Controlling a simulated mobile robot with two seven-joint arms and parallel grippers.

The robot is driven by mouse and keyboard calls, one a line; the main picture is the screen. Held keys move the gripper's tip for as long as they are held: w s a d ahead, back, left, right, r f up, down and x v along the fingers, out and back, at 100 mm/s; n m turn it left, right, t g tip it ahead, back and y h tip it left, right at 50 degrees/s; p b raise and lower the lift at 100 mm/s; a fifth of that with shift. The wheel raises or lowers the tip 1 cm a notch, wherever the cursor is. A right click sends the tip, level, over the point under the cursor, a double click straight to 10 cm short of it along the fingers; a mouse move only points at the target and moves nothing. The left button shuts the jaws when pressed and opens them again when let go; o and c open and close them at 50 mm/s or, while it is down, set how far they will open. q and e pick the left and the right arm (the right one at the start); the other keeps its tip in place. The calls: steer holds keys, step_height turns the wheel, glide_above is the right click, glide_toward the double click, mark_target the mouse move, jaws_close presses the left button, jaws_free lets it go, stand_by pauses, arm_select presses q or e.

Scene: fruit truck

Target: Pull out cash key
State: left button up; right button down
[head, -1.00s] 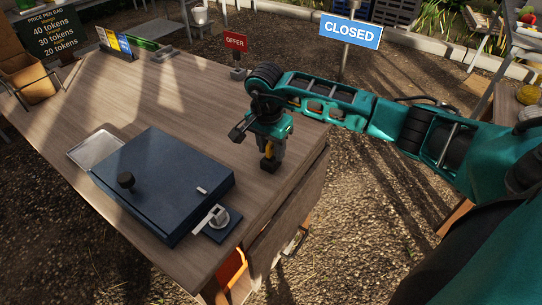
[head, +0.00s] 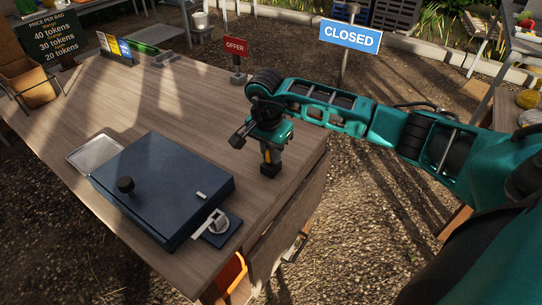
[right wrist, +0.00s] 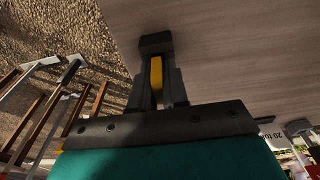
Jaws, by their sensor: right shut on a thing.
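My right gripper (head: 270,168) is upright above the right part of the wooden counter, beyond the cash box, with its tips low over the top. It is shut on a small yellow thing, which also shows between the fingers in the right wrist view (right wrist: 156,76). Most of it is hidden, so I cannot tell whether it is the key. The dark blue cash box (head: 160,188) lies closed on the counter, with a black knob on its lid. A pale metal piece with a round grey part (head: 217,222) sits on a small blue plate at its right corner. My left gripper is out of view.
The wooden counter (head: 178,104) is clear between the box and the back. A metal tray (head: 95,152) lies left of the box. A red OFFER sign (head: 236,46) stands at the back edge, and a blue CLOSED sign (head: 350,36) stands beyond. Gravel surrounds the counter.

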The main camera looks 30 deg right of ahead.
steer(key=shift+r+p, duration=0.35)
steer(key=shift+r, duration=0.3)
stand_by(0.5)
steer(key=shift+r, duration=0.15)
steer(key=shift+r+p, duration=0.95)
steer(key=shift+r, duration=2.85)
